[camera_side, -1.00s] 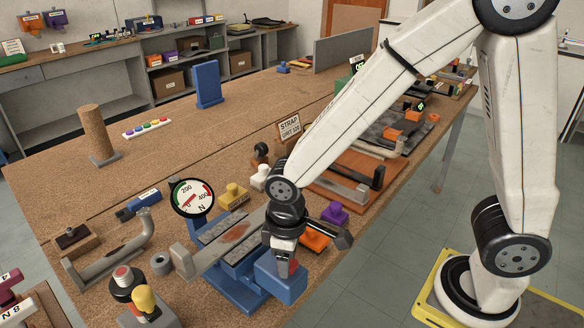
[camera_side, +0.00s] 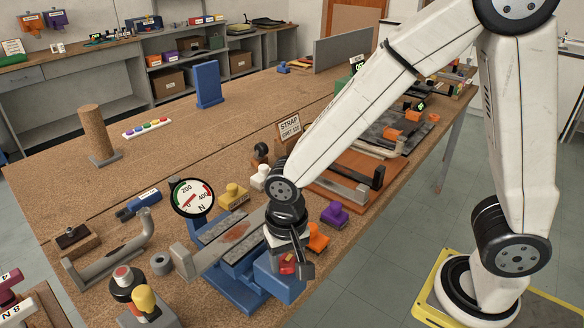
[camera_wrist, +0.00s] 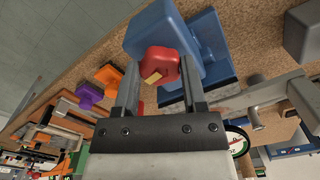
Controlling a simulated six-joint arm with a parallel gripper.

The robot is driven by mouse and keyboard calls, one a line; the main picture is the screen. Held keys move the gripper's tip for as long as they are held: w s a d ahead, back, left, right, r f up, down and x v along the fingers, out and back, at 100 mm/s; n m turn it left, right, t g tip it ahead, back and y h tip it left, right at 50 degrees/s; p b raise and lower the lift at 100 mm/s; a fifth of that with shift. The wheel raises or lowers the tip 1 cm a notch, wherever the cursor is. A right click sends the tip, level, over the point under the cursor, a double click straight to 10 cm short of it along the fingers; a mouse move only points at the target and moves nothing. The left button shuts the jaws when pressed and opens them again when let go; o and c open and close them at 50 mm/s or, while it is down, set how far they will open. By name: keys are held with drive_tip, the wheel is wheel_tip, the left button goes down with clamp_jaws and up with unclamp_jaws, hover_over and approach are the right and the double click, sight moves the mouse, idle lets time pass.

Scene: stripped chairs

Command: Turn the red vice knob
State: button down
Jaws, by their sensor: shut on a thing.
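The red vice knob (camera_wrist: 160,65) sits on the end of the blue vice (camera_wrist: 158,32) and carries a pale mark. My gripper (camera_wrist: 160,80) is shut on the knob, with one finger on each side of it in the wrist view. In the side view my gripper (camera_side: 286,262) is at the near end of the vice (camera_side: 238,290), and a bit of the red knob (camera_side: 288,268) shows beside a finger. A grey bar lies across the vice jaws.
A purple block (camera_side: 335,214) and an orange block (camera_side: 317,238) stand close to the right of my gripper. A yellow block (camera_side: 234,196) is behind the vice.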

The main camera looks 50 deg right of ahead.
sight(289, 263)
drive_tip(key=shift+s+d+f+m, duration=0.1)
drive_tip(key=shift+s+m, duration=0.15)
drive_tip(key=shift+m, duration=0.85)
drive_tip(key=shift+c, duration=0.7)
unclamp_jaws()
drive_tip(key=shift+w, duration=0.1)
drive_tip(key=shift+r, duration=0.2)
drive_tip(key=shift+r, duration=3.75)
